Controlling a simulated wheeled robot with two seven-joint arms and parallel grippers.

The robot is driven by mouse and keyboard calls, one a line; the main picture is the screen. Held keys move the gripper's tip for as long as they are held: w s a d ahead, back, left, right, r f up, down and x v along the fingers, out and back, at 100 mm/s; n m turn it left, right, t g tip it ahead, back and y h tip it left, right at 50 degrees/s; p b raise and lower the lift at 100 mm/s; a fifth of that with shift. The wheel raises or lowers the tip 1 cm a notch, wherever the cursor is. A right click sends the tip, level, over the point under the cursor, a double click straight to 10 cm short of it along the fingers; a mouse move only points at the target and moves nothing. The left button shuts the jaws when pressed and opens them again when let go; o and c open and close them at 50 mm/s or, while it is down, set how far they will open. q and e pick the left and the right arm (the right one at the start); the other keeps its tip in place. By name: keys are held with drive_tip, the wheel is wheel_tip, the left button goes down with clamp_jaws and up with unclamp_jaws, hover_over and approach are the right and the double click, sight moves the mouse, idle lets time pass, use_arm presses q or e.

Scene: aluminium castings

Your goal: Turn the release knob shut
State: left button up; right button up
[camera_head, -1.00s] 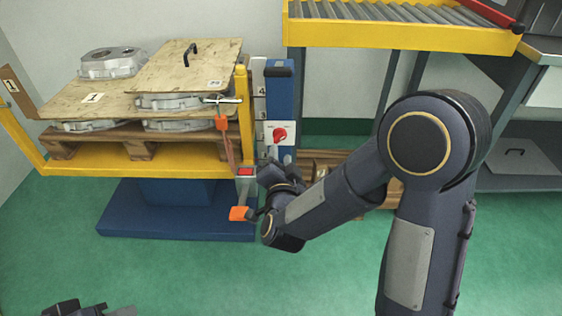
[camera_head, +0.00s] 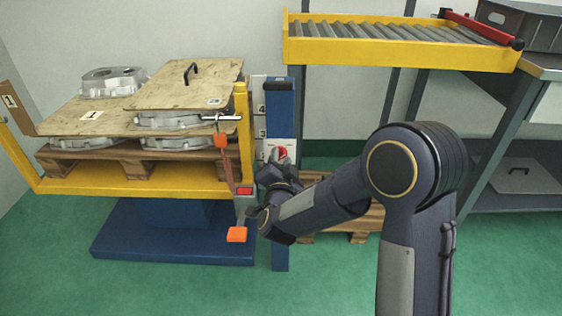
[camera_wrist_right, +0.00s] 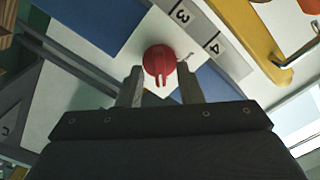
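The red release knob (camera_head: 279,153) sits on a white plate on the blue post (camera_head: 280,105), in the middle of the head view. In the right wrist view the knob (camera_wrist_right: 159,61) is round with a ridge pointing down the picture, toward the gripper. My right gripper (camera_wrist_right: 160,78) is open, one finger on each side of the ridge, with a gap on both sides. Most of the knob lies beyond the fingertips. In the head view my right gripper (camera_head: 275,171) is just below the knob and partly hides the plate. My left gripper is out of view.
Left of the post, a yellow-framed lift (camera_head: 150,184) carries a pallet with boards and aluminium castings (camera_head: 112,82). An orange-ended lever (camera_head: 236,235) hangs close to my right wrist. A yellow roller conveyor (camera_head: 400,55) stands at the back right. A wooden pallet (camera_head: 360,220) lies behind my arm.

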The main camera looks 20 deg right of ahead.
drive_tip(key=shift+c, duration=0.4)
clamp_jaws()
drive_tip(key=shift+n, duration=0.3)
drive_tip(key=n+p, duration=0.2)
drive_tip(key=n, duration=0.1)
drive_tip(key=shift+a+r+n, duration=0.1)
drive_tip(key=shift+r+n, duration=0.05)
drive_tip(key=shift+n, duration=0.25)
drive_tip(key=n+p, duration=0.2)
drive_tip(key=n, duration=0.2)
drive_tip(key=shift+a+n, duration=0.1)
drive_tip(key=shift+n, duration=0.2)
drive_tip(key=shift+a+n+p, duration=0.15)
drive_tip(key=shift+n+p, duration=2.4)
drive_tip(key=shift+n, duration=1.85)
drive_tip(key=shift+f, duration=0.2)
